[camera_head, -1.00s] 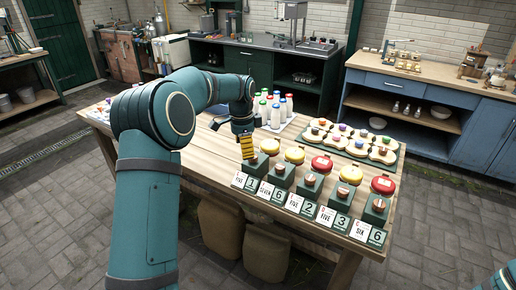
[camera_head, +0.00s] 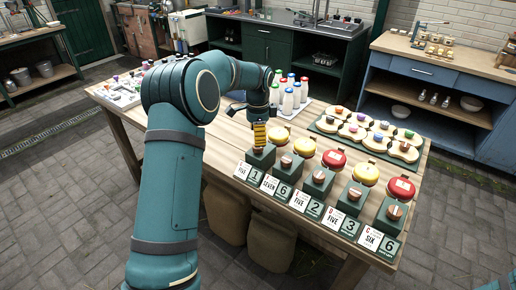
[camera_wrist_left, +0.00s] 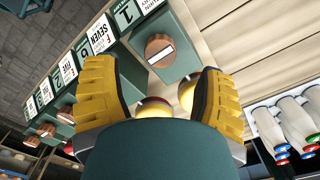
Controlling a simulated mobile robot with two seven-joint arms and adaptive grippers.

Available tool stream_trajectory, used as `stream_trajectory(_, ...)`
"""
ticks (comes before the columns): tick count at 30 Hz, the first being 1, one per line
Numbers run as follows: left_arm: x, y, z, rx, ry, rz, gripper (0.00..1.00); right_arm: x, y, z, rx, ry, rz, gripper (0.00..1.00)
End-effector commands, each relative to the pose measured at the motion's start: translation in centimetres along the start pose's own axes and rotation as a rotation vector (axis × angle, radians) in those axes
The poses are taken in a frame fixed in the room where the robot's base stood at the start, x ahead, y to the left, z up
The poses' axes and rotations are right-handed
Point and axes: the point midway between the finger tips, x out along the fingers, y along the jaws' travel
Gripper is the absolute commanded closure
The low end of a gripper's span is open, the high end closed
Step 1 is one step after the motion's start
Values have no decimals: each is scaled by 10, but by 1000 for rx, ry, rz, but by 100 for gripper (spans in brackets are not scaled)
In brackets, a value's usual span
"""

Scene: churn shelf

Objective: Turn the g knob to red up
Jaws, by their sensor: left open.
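A row of green boxes with round copper-brown knobs lines the table's front edge, each with letter, word and number cards; the small letters are too small to read surely, so I cannot tell which is g. My left gripper (camera_head: 260,137) has yellow fingers, points down over the leftmost box (camera_head: 260,161) and hides its knob in the head view. In the left wrist view that knob (camera_wrist_left: 159,48), by the card with number 1 (camera_wrist_left: 125,14), shows a white stripe across it. It lies beyond the open fingers (camera_wrist_left: 155,80), with nothing between them. My right gripper is out of view.
Red and yellow domes (camera_head: 333,159) stand behind the boxes. Several bottles (camera_head: 288,100) with coloured caps stand behind my left gripper. A green tray (camera_head: 422,147) of cream pieces with coloured knobs lies at the back right. Bare wood (camera_head: 223,133) is left of the boxes.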

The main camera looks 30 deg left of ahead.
Motion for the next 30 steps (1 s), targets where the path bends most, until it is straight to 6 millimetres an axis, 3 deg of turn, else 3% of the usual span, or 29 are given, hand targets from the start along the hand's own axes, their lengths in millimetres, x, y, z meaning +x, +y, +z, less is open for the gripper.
stream_trajectory(3, 22, 0, 0, -1, -1, 1, 30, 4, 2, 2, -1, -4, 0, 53)
stream_trajectory(9, 44, 0, 0, -1, 0, -1, 30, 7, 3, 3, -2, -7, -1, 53)
stream_trajectory(22, 50, 0, 0, -1, 0, -1, 32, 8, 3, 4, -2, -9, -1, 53)
stream_trajectory(28, 50, 0, 0, -1, 1, -1, 100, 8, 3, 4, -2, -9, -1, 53)
stream_trajectory(30, 50, 0, 0, -1, 1, -1, 100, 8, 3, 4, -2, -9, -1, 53)
